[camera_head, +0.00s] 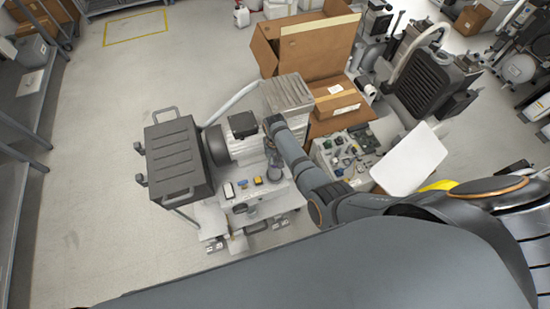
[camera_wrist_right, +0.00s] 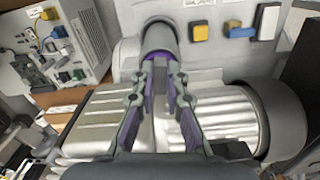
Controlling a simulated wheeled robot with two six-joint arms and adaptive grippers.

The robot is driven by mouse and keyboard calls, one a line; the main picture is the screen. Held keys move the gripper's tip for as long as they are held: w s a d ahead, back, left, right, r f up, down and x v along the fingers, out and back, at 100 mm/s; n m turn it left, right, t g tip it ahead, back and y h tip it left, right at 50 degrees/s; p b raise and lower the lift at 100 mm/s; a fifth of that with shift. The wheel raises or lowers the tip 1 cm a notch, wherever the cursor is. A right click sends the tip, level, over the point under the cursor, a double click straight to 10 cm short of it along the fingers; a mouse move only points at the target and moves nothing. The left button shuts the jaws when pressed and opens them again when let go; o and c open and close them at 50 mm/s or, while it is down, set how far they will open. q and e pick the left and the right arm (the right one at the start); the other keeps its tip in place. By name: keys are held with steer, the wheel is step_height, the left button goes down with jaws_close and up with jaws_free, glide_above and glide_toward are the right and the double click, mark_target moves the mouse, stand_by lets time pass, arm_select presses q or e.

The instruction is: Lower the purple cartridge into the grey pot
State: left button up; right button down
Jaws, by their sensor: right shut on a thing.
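In the right wrist view a grey cylindrical pot (camera_wrist_right: 159,38) stands just beyond my right gripper (camera_wrist_right: 160,80). A purple edge of the cartridge (camera_wrist_right: 161,56) shows at the pot's near side, between the fingertips. The fingers are shut on the cartridge and hide much of it. How deep it sits in the pot I cannot tell. In the head view the grey pot (camera_head: 273,172) stands on the compressor's pale base, and my right arm reaches over it from the right. The cartridge cannot be made out there. My left gripper is not in view.
A silver ribbed motor (camera_wrist_right: 215,118) lies close under the gripper. Yellow and blue switches (camera_wrist_right: 201,32) sit beside the pot. A dark lidded tank (camera_head: 178,160) is at left. A box of small connectors (camera_head: 345,152) and cardboard boxes (camera_head: 305,50) crowd the right and back.

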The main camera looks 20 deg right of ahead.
steer(key=c, duration=1.3)
jaws_free()
step_height(320, 180, up, 12)
steer(key=shift+f, duration=0.1)
